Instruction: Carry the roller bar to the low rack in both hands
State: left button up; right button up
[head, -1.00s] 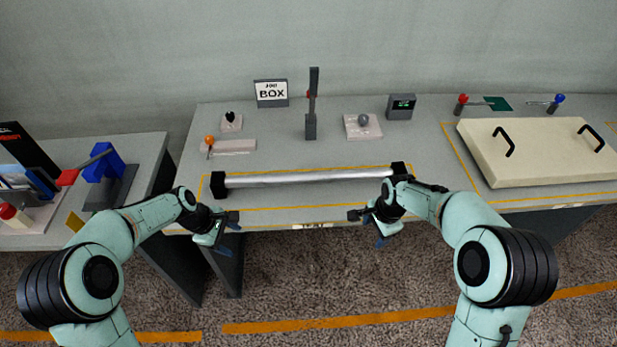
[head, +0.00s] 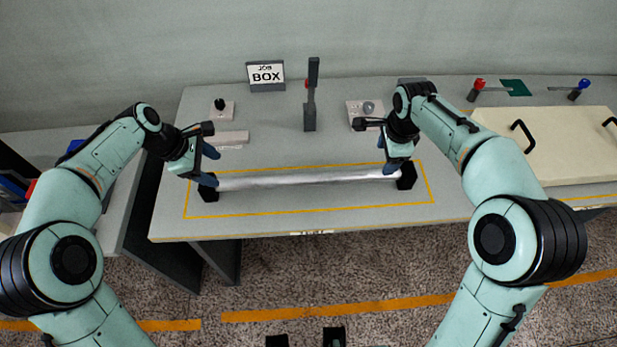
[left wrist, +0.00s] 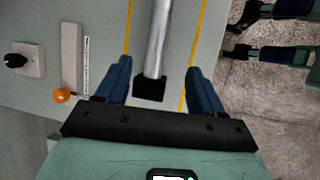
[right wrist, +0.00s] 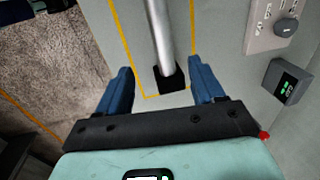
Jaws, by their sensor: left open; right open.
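The roller bar (head: 300,179) is a silver cylinder with a black block at each end. It lies on the table inside a yellow outlined area. My left gripper (head: 208,163) is open above the bar's left end; in the left wrist view its blue fingers (left wrist: 157,85) stand on either side of the bar's black end block (left wrist: 150,88). My right gripper (head: 384,153) is open above the bar's right end; in the right wrist view its fingers (right wrist: 163,88) stand on either side of the right end block (right wrist: 168,78). Neither gripper touches the bar visibly. I cannot identify the low rack.
A cream lid with black handles (head: 555,148) lies at the right. A second table (head: 75,190) stands at the left.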

aim_at(237, 181)
pick_arm(q)
jog(key=x, duration=1.3)
jog(key=shift+w+d+f, duration=0.2)
jog(key=shift+f, duration=0.05)
pick_arm(e)
jog(key=w+f, duration=0.1)
jog(key=f, duration=0.8)
jog(key=w+f, duration=0.1)
jog(key=f, duration=0.3)
jog(key=shift+w+f, duration=0.2)
jog(key=shift+w, duration=0.1)
pick_arm(q)
grip_shut()
pick_arm(e)
grip_shut()
pick_arm(q)
jog(key=shift+r, duration=0.15)
pick_arm(e)
jog(key=shift+r, duration=0.15)
